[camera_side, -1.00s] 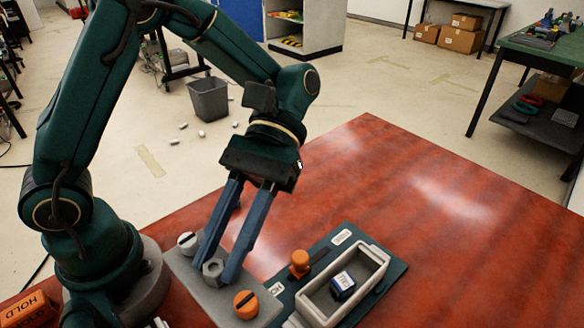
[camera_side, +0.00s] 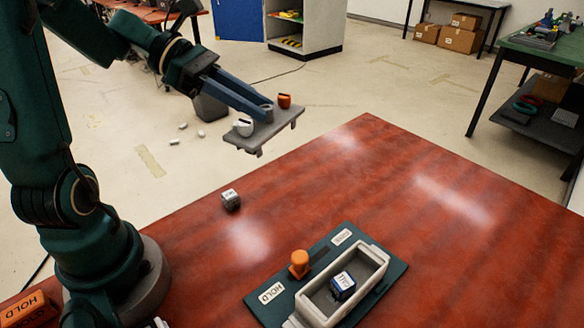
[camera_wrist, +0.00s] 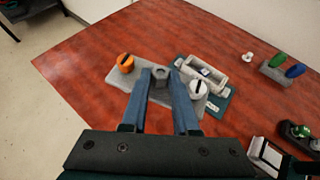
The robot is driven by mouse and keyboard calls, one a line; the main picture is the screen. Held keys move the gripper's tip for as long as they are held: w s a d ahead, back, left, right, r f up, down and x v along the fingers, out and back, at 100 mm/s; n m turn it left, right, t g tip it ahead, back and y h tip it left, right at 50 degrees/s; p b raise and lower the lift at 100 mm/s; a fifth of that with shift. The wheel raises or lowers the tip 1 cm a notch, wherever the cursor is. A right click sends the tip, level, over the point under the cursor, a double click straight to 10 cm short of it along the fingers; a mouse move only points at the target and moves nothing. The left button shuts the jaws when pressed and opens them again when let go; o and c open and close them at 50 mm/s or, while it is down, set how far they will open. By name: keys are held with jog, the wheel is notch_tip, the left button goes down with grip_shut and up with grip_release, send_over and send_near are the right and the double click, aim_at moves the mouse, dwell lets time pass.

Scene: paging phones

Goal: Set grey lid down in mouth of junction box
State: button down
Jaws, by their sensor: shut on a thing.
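The grey lid (camera_side: 266,127) is a flat plate with short feet on its underside, an orange slotted knob (camera_side: 284,100), a white slotted knob (camera_side: 244,126) and a hex post in the middle. My gripper (camera_side: 262,109) is shut on the hex post and holds the lid in the air above the table's far left part. The wrist view shows the lid (camera_wrist: 140,86) between and beyond my fingers (camera_wrist: 162,90). The junction box (camera_side: 302,306) is an open pale rectangular box on a dark green board, with a blue-and-white block (camera_side: 342,286) inside it.
An orange peg (camera_side: 300,263) stands on the green board (camera_side: 262,302) beside the box. A small grey-white block (camera_side: 230,200) lies on the red table (camera_side: 420,210). An orange HOLD block (camera_side: 30,312) is at the lower left. The table's right side is clear.

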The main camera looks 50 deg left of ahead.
aim_at(269, 124)
jog(key=shift+w+t, duration=0.2)
jog(key=shift+t, duration=0.1)
jog(key=shift+n+t+y, duration=0.6)
jog(key=shift+n, duration=0.2)
jog(key=d+r, duration=0.1)
jog(key=r, duration=0.1)
jog(key=d+r, duration=0.2)
jog(key=shift+w, duration=0.15)
jog(key=r+n+t+y, duration=0.1)
jog(key=a+n+y, duration=0.1)
jog(key=n, duration=0.1)
jog(key=a+r+n+t+y, duration=0.1)
jog(key=y, duration=0.1)
jog(key=shift+w+a+r+n+t, duration=0.15)
jog(key=shift+w+r+n+t, duration=0.15)
jog(key=shift+w+n, duration=0.1)
jog(key=shift+w+a+f+n+y, duration=0.1)
jog(key=shift+w+a+n+y, duration=0.05)
jog(key=shift+a+n+y, duration=0.4)
